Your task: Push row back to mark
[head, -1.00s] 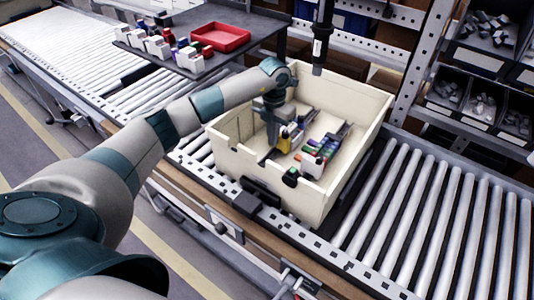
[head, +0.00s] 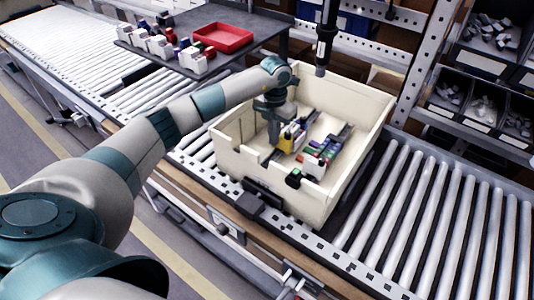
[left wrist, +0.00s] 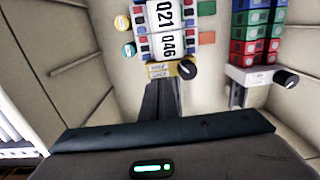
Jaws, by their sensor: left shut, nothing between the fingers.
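A cream tote (head: 232,165) holds two rows of small coloured boxes on dark rails. The right row of red, green and blue boxes (left wrist: 257,30) ends in a white piece with a black knob (left wrist: 262,77). My left gripper (head: 273,143) is shut and empty, pointing down inside the tote beside the yellow piece. Contact cannot be told. I cannot make out a mark. My right gripper is out of view.
The tote stands on a roller conveyor (head: 430,215), with free rollers to its right. A dark shelf behind left carries a red tray (head: 222,38) and several small boxes. A dark tool (head: 325,40) hangs above the tote's back. Parts bins stand at the right.

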